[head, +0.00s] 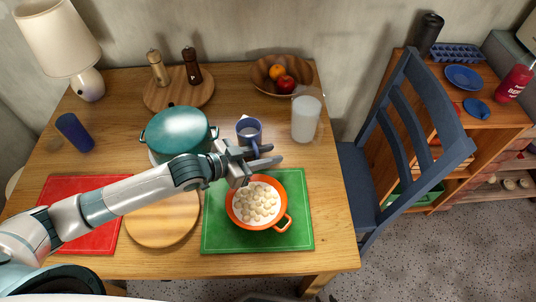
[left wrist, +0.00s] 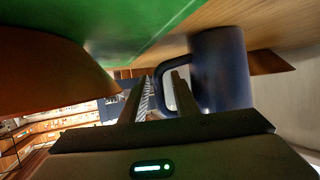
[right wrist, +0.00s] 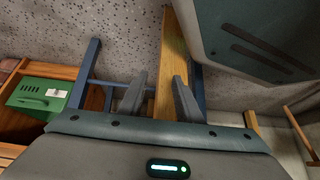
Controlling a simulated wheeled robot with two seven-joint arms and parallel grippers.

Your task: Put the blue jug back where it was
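The blue jug (head: 249,129), a small vessel with a handle, stands on the wooden table behind the green mat. It also shows in the left wrist view (left wrist: 222,70), with its handle facing my gripper. My left gripper (head: 266,157) is in front of the jug, between it and the orange pot. In the left wrist view, my left gripper (left wrist: 157,95) has its fingers apart, with one finger close to the handle. I cannot tell whether it touches. My right gripper (right wrist: 158,95) is open and empty below table level, and out of the head view.
Nearby are a teal lidded pot (head: 180,130), a frosted pitcher (head: 306,119), a fruit bowl (head: 262,83) and a blue tumbler (head: 74,132). A blue chair (head: 412,130) stands right of the table.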

